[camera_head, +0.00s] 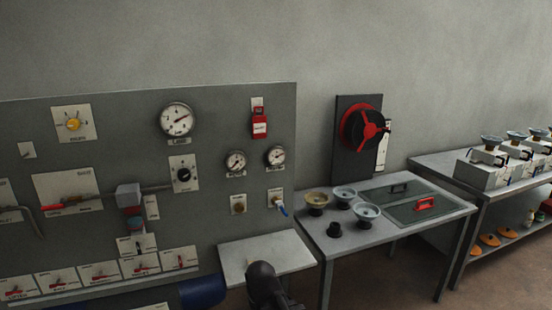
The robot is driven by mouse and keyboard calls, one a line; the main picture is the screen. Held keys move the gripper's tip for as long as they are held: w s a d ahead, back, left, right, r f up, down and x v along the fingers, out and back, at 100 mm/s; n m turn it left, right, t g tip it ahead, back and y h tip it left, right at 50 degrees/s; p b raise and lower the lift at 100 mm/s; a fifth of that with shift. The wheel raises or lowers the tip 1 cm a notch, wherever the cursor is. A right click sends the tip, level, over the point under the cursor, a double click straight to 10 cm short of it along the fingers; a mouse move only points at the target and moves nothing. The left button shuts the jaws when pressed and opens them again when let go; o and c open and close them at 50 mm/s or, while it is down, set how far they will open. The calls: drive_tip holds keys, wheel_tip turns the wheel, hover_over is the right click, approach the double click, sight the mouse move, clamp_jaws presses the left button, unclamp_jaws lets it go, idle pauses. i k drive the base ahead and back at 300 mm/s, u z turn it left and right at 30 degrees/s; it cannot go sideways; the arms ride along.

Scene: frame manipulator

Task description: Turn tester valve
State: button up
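The grey panel (110,130) fills the left half and carries several valves, switches and gauges. Their labels are too small to read, so I cannot tell which is the tester valve. At its lower right are a small valve with a blue handle (282,209) and a brass-coloured fitting (238,204), below two small round gauges. A red handwheel (364,128) is mounted on a dark upright plate behind the middle table. A dark rounded part of my arm shows at the bottom centre, in front of a small pale shelf. My gripper's fingers are not visible.
The middle table (345,246) holds several small bowls, a dark cup and a glass-topped section with a red handle. A right-hand table (446,163) bears white devices. Brown floor shows between and below the tables. A blue cylinder (203,291) lies low by the panel.

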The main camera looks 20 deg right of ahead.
sight(140, 270)
drive_tip(key=k, duration=0.65)
drive_tip(key=u, duration=0.7)
drive_tip(key=i, duration=1.75)
drive_tip(key=z, duration=0.2)
